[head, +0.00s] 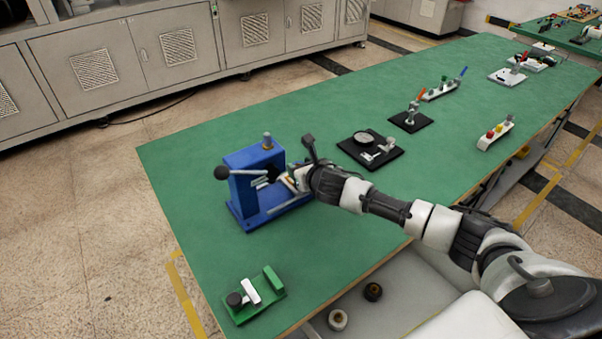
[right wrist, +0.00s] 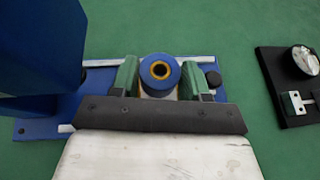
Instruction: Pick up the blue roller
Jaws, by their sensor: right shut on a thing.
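The blue roller (right wrist: 160,72), with a yellow ring around a dark centre hole, shows end-on in the right wrist view. It sits between the two green fingers of my right gripper (right wrist: 162,80), which are shut on it. In the head view my right gripper (head: 292,182) is at the right side of the blue fixture (head: 243,178), over its base. The roller is hard to make out there behind the gripper. I cannot tell whether it still touches the fixture. My left gripper is not in view.
The fixture stands on a green table (head: 200,150). A green-based device (head: 254,296) is at the near left. A black plate with a dial (head: 370,149) is right of the fixture, with several small stands further back. Bare tabletop lies left of the fixture.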

